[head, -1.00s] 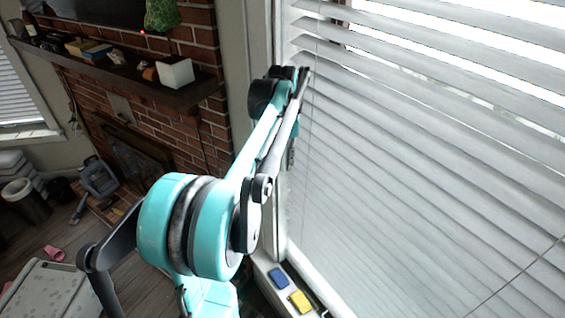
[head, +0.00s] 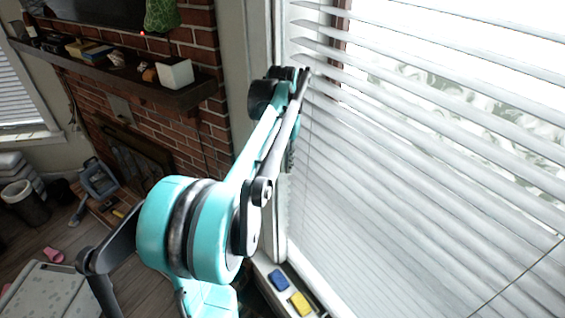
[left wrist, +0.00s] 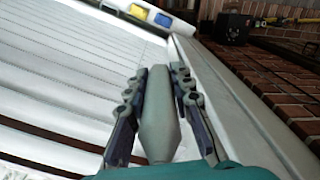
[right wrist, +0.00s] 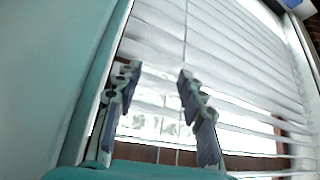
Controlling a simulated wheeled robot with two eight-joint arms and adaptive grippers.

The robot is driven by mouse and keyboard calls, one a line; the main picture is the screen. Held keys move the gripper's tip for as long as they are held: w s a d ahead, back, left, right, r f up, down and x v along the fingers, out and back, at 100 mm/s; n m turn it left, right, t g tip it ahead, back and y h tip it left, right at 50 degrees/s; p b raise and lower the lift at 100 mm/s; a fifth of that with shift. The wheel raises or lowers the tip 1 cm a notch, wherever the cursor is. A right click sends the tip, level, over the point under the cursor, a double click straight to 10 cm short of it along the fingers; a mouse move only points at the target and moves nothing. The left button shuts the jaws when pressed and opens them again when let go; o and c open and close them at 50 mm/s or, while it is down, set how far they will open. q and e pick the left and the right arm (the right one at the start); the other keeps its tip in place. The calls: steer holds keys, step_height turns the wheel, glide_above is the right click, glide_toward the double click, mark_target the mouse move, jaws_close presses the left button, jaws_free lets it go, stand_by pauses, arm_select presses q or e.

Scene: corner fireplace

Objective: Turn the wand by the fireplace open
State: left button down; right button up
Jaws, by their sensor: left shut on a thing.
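The wand (left wrist: 158,115) is a grey, tapered rod between the finger pads of my left gripper (left wrist: 155,80) in the left wrist view. The left gripper is shut on it beside the window frame. In the head view my arm hides most of this gripper, and I cannot make out the wand clearly. The white blind (head: 400,190) fills the right side; its upper slats are tilted with wide gaps showing outside, while the lower slats look closer together. My right gripper (right wrist: 158,72) is open and empty in front of blind slats (right wrist: 235,110) in the right wrist view.
The brick fireplace (head: 200,130) with a cluttered mantel (head: 130,82) stands left of the window. A blue sponge (head: 278,280) and a yellow sponge (head: 300,303) lie on the sill below the blind. A thin cord (right wrist: 186,40) hangs before the slats in the right wrist view.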

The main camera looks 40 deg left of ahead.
mark_target(282, 142)
arm_select(q)
steer(key=c, duration=1.3)
jaws_free()
step_height(282, 142, up, 12)
steer(key=shift+f, duration=0.1)
